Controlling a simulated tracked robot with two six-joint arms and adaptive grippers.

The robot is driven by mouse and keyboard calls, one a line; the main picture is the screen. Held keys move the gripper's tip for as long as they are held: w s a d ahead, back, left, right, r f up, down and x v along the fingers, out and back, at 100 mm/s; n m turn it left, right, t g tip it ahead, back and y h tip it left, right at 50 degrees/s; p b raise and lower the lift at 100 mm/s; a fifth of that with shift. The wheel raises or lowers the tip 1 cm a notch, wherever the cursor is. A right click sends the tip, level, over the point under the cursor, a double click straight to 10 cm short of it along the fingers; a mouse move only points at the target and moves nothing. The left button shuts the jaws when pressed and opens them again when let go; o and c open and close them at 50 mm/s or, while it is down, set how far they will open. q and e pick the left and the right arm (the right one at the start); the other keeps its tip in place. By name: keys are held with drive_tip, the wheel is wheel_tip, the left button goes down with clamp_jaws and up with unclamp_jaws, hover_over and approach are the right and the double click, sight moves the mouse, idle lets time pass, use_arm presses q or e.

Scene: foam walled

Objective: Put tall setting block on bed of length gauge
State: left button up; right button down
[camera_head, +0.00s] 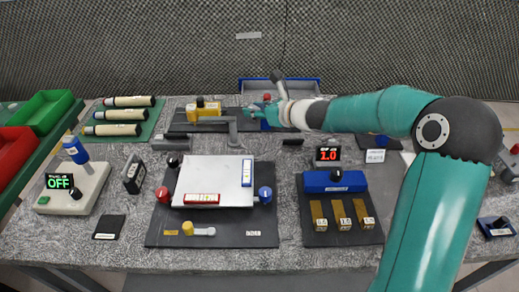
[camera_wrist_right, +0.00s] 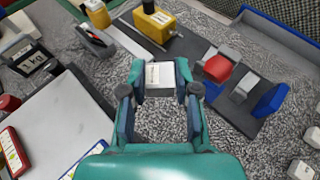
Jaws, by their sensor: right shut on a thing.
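My right gripper (camera_head: 263,110) reaches in from the right to the back middle of the table. In the right wrist view, its fingers (camera_wrist_right: 160,90) are shut on a block with a pale top (camera_wrist_right: 160,74), which I take as the tall setting block. The head view mostly hides this block behind the fingers. A dark-based fixture (camera_wrist_right: 193,52), which looks like the length gauge, lies just beyond the fingers. It carries a yellow body (camera_head: 205,108), grey pieces, a red knob (camera_wrist_right: 217,68) and a blue end piece (camera_wrist_right: 271,99). I cannot tell whether the block touches it. My left gripper is not in view.
A white plate (camera_head: 213,172) on a dark mat stands in front. A blue block fixture (camera_head: 330,180) with several brass pieces is at the right, near a display (camera_head: 328,155) reading 1.0. A blue tray (camera_head: 305,84) is at the back. Rolls lie on a green mat (camera_head: 157,112).

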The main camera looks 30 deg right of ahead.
drive_tip(key=b, duration=0.2)
hover_over(256, 151)
drive_tip(key=f, duration=0.8)
drive_tip(key=shift+w+d+f, duration=0.1)
drive_tip(key=shift+w+f, duration=0.05)
drive_tip(key=shift+w, duration=0.05)
drive_tip(key=shift+s+f, duration=0.1)
drive_tip(key=shift+f, duration=2.5)
drive_tip(key=c, duration=0.8)
unclamp_jaws()
drive_tip(key=shift+c, duration=0.2)
